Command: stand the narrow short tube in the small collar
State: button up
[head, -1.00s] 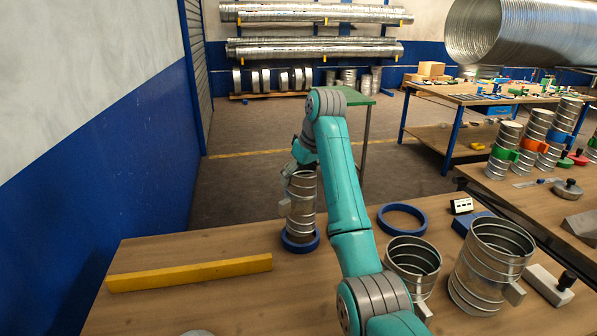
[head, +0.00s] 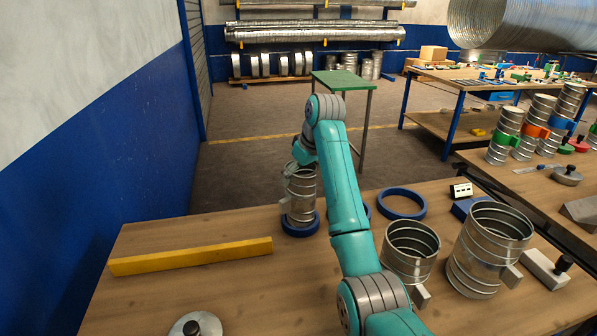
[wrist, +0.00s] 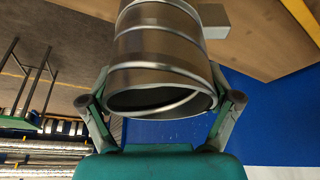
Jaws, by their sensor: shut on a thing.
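The narrow short tube (head: 300,196) is a ribbed silver metal tube with a small side tab. It stands about upright at the small collar (head: 300,229), a blue ring on the wooden table. The tube's lower end appears within the ring; how deep it sits cannot be told. My gripper (head: 303,158) is above the tube with its fingers shut on it. In the wrist view the tube (wrist: 160,60) lies between the two fingers of my gripper (wrist: 166,98), its open end facing the palm. The collar is hidden in the wrist view.
A larger blue ring (head: 402,204) lies right of my arm; another is partly hidden behind my arm. Two wider silver tubes (head: 411,250) (head: 488,248) stand at the right. A yellow bar (head: 190,256) lies at the left. The table between bar and collar is clear.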

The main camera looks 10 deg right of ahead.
jog(key=shift+f, duration=0.1)
dwell(0.3)
jog(key=o, duration=1.6)
jog(key=shift+c, duration=0.2)
notch_tip(320, 180, up, 8)
jog(key=shift+r, duration=0.3)
